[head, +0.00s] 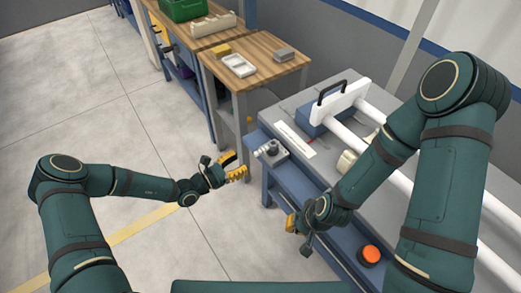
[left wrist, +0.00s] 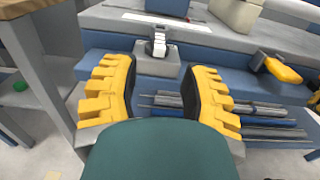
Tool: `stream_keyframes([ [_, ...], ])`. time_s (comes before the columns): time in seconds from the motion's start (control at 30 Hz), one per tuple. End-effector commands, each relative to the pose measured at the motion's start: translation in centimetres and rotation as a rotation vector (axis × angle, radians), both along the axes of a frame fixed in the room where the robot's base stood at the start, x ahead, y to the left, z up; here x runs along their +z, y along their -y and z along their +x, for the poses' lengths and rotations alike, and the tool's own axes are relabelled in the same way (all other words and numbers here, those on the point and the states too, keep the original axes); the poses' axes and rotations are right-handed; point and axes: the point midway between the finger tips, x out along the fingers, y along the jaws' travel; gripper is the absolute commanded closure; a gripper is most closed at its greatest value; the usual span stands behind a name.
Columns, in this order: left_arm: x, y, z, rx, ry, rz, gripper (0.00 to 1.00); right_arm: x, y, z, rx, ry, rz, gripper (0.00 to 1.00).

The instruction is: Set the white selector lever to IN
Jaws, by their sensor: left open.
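The white selector lever (head: 261,151) sits on a small grey box (head: 277,157) at the near left edge of the grey bench. In the left wrist view the lever (left wrist: 159,42) stands up from the grey box (left wrist: 157,63), pointing away from me. I cannot read any IN mark. My left gripper (head: 235,167) is open and empty, left of the box and apart from it. In the left wrist view its yellow fingers (left wrist: 158,95) stand wide on either side of the box, with the lever beyond them. My right gripper (head: 292,223) hangs by the bench's front; its jaw opening is unclear.
White pipes (head: 345,137) lie along the grey bench, by a white block with a black handle (head: 335,90). An orange-topped container (head: 370,254) sits on the blue lower shelf. A wooden table (head: 262,61) stands behind. The floor left of the bench is clear.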

Motion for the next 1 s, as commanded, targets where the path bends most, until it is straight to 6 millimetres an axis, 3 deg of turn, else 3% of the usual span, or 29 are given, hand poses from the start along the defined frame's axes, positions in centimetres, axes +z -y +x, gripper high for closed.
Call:
stream_keyframes([
  [0.2,-0.1,3.7,2.5,-0.004,0.000,-0.002,0.55,-0.6,0.0,-0.1,0.002,-0.003,0.000,1.00],
  [0.4,-0.1,6.1,4.3,-0.003,0.001,0.001,0.55,-0.9,0.0,-0.3,0.005,-0.007,0.002,1.00],
  [0.6,0.0,7.2,5.2,-0.002,0.000,0.001,0.55,-1.0,-0.1,-0.3,0.006,-0.008,0.002,1.00],
  [0.93,0.0,7.4,5.3,-0.002,-0.001,0.001,0.56,-1.0,-0.1,-0.3,0.006,-0.008,0.002,1.00],
  [1.0,0.0,7.4,5.3,-0.002,-0.001,0.001,0.80,-1.0,-0.1,-0.3,0.006,-0.008,0.002,1.00],
])
